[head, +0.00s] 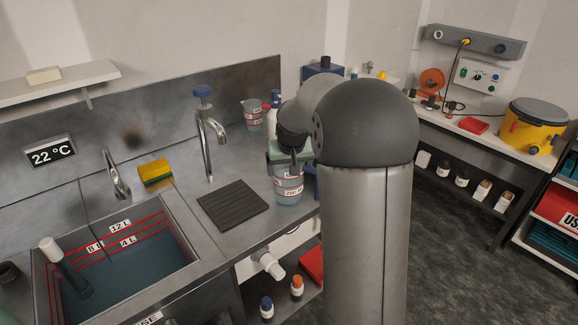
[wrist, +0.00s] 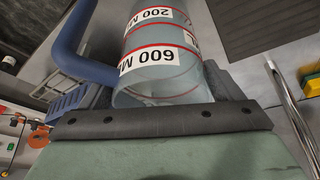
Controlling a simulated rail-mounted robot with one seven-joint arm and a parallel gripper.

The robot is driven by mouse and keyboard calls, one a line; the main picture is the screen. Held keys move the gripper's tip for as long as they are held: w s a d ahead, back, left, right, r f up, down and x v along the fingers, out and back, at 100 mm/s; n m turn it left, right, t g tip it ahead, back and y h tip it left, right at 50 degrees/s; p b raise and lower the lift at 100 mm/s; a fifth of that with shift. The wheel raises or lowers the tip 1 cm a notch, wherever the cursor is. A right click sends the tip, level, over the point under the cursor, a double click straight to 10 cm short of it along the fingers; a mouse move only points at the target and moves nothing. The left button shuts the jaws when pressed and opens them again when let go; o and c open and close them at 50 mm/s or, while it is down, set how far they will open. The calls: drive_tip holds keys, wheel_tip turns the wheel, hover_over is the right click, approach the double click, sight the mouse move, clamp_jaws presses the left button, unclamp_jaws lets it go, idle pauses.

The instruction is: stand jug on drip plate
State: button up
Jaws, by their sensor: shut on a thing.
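A clear jug (head: 288,188) with red lines and white volume labels is held in my gripper (head: 290,160), in front of the steel backsplash. In the wrist view the jug (wrist: 160,60) sits between the fingers, its 600 and 200 labels showing, with a blue curved bar beside it that looks like its handle. My gripper is shut on the jug. The drip plate (head: 233,204) is a dark ribbed square on the steel counter, left of the jug and apart from it. It also shows at the upper right of the wrist view (wrist: 265,25). The jug's exact height above the counter is unclear.
A tap (head: 207,140) with a blue knob rises behind the drip plate. A second marked jug (head: 252,116) and a white bottle (head: 268,122) stand behind. A water-filled sink (head: 130,262) lies to the left, with a yellow-green sponge (head: 155,172) behind it. The plate's top is bare.

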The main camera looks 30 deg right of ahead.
drive_tip(key=shift+f, duration=0.1)
drive_tip(key=o, duration=1.2)
drive_tip(key=b+v, duration=0.1)
drive_tip(key=v, duration=1.1)
drive_tip(key=s+a+f+n+g, duration=0.1)
drive_tip(key=s+a+f, duration=0.3)
drive_tip(key=s, duration=0.4)
drive_tip(key=s+a+f+n+g+y, duration=0.1)
drive_tip(key=s+a+f, duration=0.3)
drive_tip(key=s+a, duration=0.2)
drive_tip(key=s+a+f+n+g, duration=0.1)
drive_tip(key=s+a+f, duration=0.3)
drive_tip(key=s, duration=0.6)
drive_tip(key=shift+s+a+g, duration=0.3)
drive_tip(key=shift+s+a, duration=0.1)
drive_tip(key=shift+a, duration=0.25)
drive_tip(key=s, duration=0.1)
drive_tip(key=s+f, duration=0.2)
drive_tip(key=shift+s+a, duration=0.15)
drive_tip(key=shift+a, duration=0.2)
drive_tip(key=c, duration=1.2)
